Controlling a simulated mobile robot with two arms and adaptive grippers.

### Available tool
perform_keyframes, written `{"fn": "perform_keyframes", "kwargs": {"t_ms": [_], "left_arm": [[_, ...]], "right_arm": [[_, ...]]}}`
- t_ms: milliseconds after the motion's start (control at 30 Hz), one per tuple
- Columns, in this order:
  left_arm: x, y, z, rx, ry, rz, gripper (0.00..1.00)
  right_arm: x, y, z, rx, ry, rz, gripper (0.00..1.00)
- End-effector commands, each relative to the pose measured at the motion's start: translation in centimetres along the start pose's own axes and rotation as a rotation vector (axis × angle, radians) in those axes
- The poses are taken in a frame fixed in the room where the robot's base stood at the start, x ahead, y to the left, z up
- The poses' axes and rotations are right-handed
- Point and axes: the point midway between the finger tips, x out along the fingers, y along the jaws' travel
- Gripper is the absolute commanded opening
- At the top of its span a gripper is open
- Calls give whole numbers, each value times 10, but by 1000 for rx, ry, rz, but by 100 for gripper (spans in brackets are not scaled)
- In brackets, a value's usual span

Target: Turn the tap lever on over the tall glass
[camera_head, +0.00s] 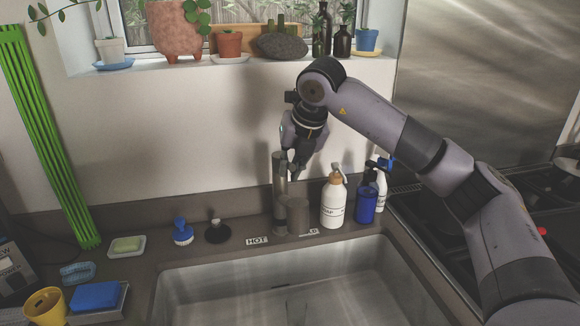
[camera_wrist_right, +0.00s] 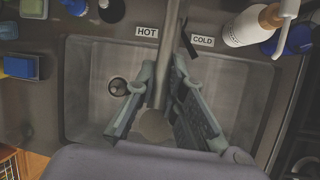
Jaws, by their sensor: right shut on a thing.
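The grey metal tap (camera_head: 280,185) stands at the back of the sink, its spout reaching forward over the rim. My right gripper (camera_head: 291,168) comes down from above and is shut at the tap's top, on the tap lever, which its fingers largely hide. In the right wrist view the fingers of my right gripper (camera_wrist_right: 163,85) lie on both sides of the tap (camera_wrist_right: 166,60). I make out no tall glass in either view; the spout and gripper cover part of the sink. My left gripper is not in view.
The sink (camera_head: 225,287) looks empty, with a drain (camera_wrist_right: 118,86). A white soap bottle (camera_head: 333,205) and a blue bottle (camera_head: 366,205) stand close right of the tap. A blue brush (camera_head: 182,232) and a black stopper (camera_head: 217,232) lie left. Potted plants line the sill (camera_head: 225,73).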

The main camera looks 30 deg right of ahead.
Motion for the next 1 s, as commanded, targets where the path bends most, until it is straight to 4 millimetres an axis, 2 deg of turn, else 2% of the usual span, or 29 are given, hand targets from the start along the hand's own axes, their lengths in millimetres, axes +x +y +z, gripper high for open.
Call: {"fn": "perform_keyframes", "kwargs": {"t_ms": [167,500,633,800,1000], "left_arm": [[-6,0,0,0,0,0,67],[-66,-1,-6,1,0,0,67],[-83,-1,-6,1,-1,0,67],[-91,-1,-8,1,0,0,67],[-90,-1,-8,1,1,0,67]], "right_arm": [[-4,1,2,0,10,0,0],[-26,8,22,29,191,-24,0],[-29,9,25,37,256,-33,0],[-30,8,25,42,301,-39,0],[-28,8,24,42,306,-38,0]]}}
